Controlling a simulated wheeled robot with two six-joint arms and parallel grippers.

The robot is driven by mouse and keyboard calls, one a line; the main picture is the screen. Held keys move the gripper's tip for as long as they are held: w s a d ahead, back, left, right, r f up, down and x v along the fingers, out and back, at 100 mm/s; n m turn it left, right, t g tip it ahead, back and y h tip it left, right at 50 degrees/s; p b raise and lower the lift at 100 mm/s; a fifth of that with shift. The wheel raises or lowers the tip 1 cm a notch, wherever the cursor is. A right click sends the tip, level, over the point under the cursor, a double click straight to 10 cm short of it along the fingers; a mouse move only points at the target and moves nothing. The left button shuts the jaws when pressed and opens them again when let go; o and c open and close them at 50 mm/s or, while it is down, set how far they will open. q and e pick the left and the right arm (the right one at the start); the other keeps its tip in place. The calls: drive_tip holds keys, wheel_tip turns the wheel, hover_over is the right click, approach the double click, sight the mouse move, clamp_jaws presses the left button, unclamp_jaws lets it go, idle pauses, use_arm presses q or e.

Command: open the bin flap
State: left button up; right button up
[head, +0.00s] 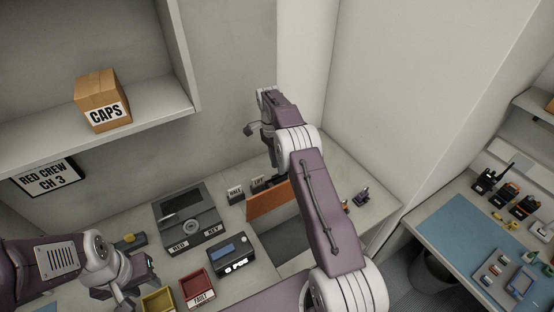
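The orange bin flap (266,202) stands tilted up at the back of a grey recess (272,238) in the counter, and part of it is hidden behind my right arm. Small dark blocks labelled "HALF" (235,192) and "LIFT" (258,183) stand behind it. My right arm reaches over the flap toward the back wall. My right gripper (252,130) is above and behind the flap, apart from it in the picture; its fingers are mostly hidden. My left gripper (128,285) is low at the left, over the counter near the small trays; its finger gap is unclear.
A grey box labelled "RED" and "KEY" (190,215), a device with a blue screen (232,253), a red tray (196,287) and a yellow tray (158,301) crowd the counter. A "CAPS" carton (103,100) sits on the shelf. A blue mat (465,235) lies right.

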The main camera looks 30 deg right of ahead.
drive_tip(key=shift+p+v, duration=1.65)
drive_tip(key=shift+v, duration=0.65)
drive_tip(key=shift+d, duration=0.15)
drive_tip(key=shift+f, duration=0.1)
